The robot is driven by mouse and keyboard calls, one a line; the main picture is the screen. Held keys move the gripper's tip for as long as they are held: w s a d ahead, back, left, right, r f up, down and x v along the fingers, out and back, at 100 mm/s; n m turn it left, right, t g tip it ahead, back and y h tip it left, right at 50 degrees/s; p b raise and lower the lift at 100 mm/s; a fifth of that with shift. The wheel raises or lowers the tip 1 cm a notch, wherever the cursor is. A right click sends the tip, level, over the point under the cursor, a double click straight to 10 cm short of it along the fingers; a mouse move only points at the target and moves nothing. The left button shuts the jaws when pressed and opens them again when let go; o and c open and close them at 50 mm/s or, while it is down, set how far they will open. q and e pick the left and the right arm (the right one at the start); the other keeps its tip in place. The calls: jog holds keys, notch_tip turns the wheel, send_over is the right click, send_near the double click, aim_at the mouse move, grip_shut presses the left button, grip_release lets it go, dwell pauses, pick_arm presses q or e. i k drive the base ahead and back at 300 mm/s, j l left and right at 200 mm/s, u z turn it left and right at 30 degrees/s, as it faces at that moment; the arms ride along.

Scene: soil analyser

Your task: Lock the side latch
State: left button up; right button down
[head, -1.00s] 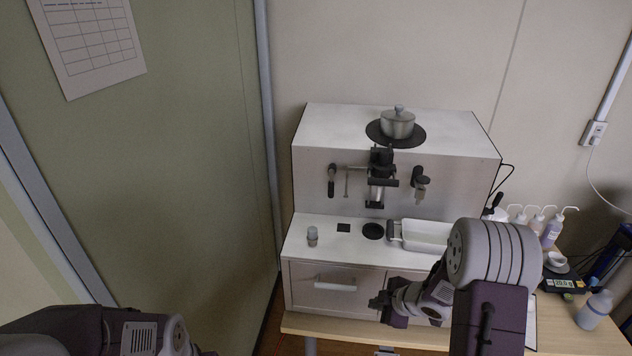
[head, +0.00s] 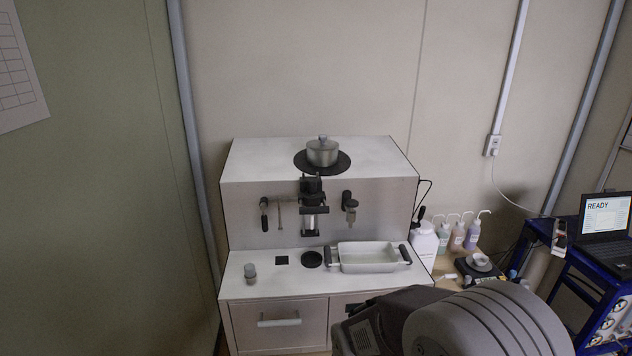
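The soil analyser (head: 370,205) is a white stepped cabinet against the wall. On its front face, a dark-handled lever (head: 264,214) hangs at the left, a black clamp with a metal cylinder (head: 311,220) is in the middle, and a dark fitting (head: 350,206) is at the right. I cannot tell which of these is the side latch. My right arm is large at the bottom in front of the lower drawers; its gripper is mostly hidden, so its fingers cannot be judged. My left gripper is out of the picture.
A lidded metal pot (head: 322,152) stands on top. A white tray with black handles (head: 369,270) and a small jar (head: 250,272) are on the ledge. Wash bottles (head: 457,236), a scale (head: 478,271) and a laptop (head: 604,220) are to the right.

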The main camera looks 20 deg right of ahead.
aim_at(423, 208)
jog(key=k+l+z, duration=0.15)
jog(key=l+z, duration=0.5)
jog(key=l, duration=0.15)
jog(key=k+l+z, duration=0.1)
jog(key=l+z, duration=0.2)
jog(key=l, duration=0.15)
